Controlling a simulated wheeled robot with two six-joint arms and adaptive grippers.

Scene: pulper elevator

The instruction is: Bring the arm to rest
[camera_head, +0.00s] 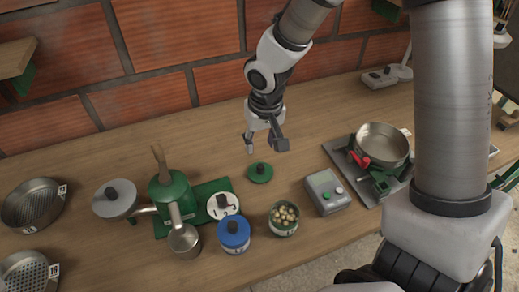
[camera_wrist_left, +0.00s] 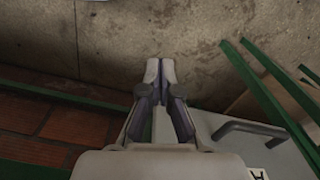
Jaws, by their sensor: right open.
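My right gripper (camera_head: 265,143) hangs over the back middle of the wooden worktop, pointing down. Its fingers are spread and nothing shows between them. A green lid with a dark knob (camera_head: 260,172) lies on the worktop just below it in the picture, apart from the fingers. My left gripper (camera_wrist_left: 160,70) shows in the left wrist view with its fingertips together and nothing between them. It is out of sight in the head view.
A green pulper (camera_head: 173,195), blue-lidded tin (camera_head: 233,233), open tin of beans (camera_head: 284,216) and grey meter (camera_head: 327,190) stand on the worktop. A steel pan (camera_head: 382,145) sits at right. A brick wall (camera_head: 175,35) rises behind. Green bars (camera_wrist_left: 265,85) show in the left wrist view.

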